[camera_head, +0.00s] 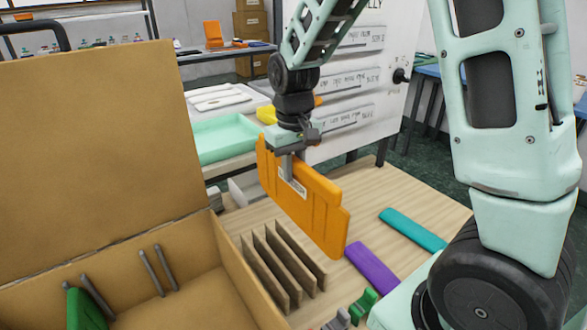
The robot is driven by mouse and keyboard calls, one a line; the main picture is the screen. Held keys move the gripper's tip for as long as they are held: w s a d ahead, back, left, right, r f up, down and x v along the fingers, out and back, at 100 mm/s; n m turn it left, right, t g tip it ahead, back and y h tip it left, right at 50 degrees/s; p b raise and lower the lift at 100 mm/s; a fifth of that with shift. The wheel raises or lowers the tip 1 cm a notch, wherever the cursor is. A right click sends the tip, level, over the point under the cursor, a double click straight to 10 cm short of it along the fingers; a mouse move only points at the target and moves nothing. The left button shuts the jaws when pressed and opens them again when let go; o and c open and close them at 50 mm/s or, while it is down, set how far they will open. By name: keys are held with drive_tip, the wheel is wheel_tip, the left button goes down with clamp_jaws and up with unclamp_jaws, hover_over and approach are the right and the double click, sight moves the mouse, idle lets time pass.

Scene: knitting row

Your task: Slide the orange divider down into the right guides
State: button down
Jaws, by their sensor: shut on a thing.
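The orange divider (308,208) is a flat upright panel with a small label near its top. My gripper (290,165) points down and is shut on its upper edge. The divider hangs at a slant above the wooden table, right of the cardboard box (243,285). Inside the box, two pairs of dark guide rods stand: one pair at the left (97,296), partly behind a green piece, and one pair to the right (158,270). The space between the right pair shows no panel. The divider's lower edge is apart from the box.
The box's raised flap (95,135) stands tall at the left. Several brown upright slats (283,262) stand just right of the box. A purple bar (371,268) and a teal bar (413,230) lie on the table (365,205). A mint tray (225,137) sits behind.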

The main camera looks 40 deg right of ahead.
drive_tip(key=shift+r+p, duration=4.5)
drive_tip(key=shift+r, duration=0.5)
drive_tip(key=shift+f, duration=0.15)
